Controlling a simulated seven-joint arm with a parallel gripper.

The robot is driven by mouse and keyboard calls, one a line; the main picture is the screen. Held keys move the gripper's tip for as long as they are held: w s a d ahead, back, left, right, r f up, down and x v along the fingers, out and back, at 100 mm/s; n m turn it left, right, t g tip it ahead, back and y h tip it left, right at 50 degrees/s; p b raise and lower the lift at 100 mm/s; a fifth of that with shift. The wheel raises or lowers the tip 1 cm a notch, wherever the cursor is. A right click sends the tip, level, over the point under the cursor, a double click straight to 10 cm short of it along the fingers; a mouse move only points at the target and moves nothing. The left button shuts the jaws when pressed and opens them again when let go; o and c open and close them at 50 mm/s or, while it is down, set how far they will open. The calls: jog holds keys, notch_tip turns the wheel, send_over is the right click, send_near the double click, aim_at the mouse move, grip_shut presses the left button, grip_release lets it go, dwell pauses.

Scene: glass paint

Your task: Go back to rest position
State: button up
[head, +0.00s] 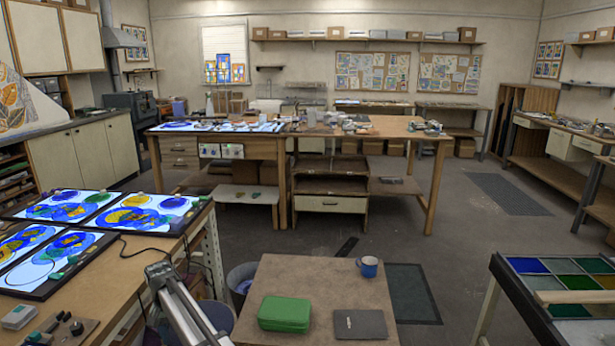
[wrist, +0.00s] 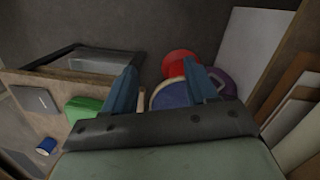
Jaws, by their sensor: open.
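My gripper (wrist: 160,66) shows in the wrist view with its two blue fingers spread apart. The gap between the fingers is empty. In the head view the gripper itself does not show; a pale arm link (head: 184,308), which looks like mine, rises at the lower left of the small table. The wrist view looks past the fingers toward round red (wrist: 178,62) and blue (wrist: 168,96) things low down, partly hidden by the fingers. The gripper touches none of the things in sight.
The small table (head: 300,268) holds a green case (head: 285,313), a dark notebook (head: 360,324) and a blue mug (head: 367,266). A bucket (head: 240,275) stands left of it. A lit glass-panel bench (head: 140,268) is at left, a colored-glass rack (head: 524,300) at right. Open floor lies behind.

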jog(key=d+f+m+g, duration=0.1)
jog(key=d+f, duration=1.5)
jog(key=d, duration=0.5)
jog(key=s+d+f+g, duration=0.1)
jog(key=s+d+f, duration=0.4)
jog(key=d, duration=0.4)
jog(key=s+d+f+g, duration=0.1)
jog(key=s+d+f, duration=0.1)
jog(key=d+f, duration=0.6)
jog(key=s+d+f+m+g, duration=0.1)
jog(key=s+d+f, duration=0.2)
jog(key=s+d, duration=0.35)
jog(key=s+d+f+m, duration=0.1)
jog(key=s+d+f, duration=0.1)
jog(key=s+d, duration=0.5)
jog(key=s+d+f+g, duration=0.1)
jog(key=s+d, duration=0.4)
jog(key=s, duration=0.4)
jog(key=s+d+f+y, duration=0.1)
jog(key=s+d, duration=0.4)
jog(key=s, duration=0.4)
jog(key=shift+d+g, duration=0.3)
jog(key=shift+g, duration=0.1)
jog(key=shift+f, duration=0.1)
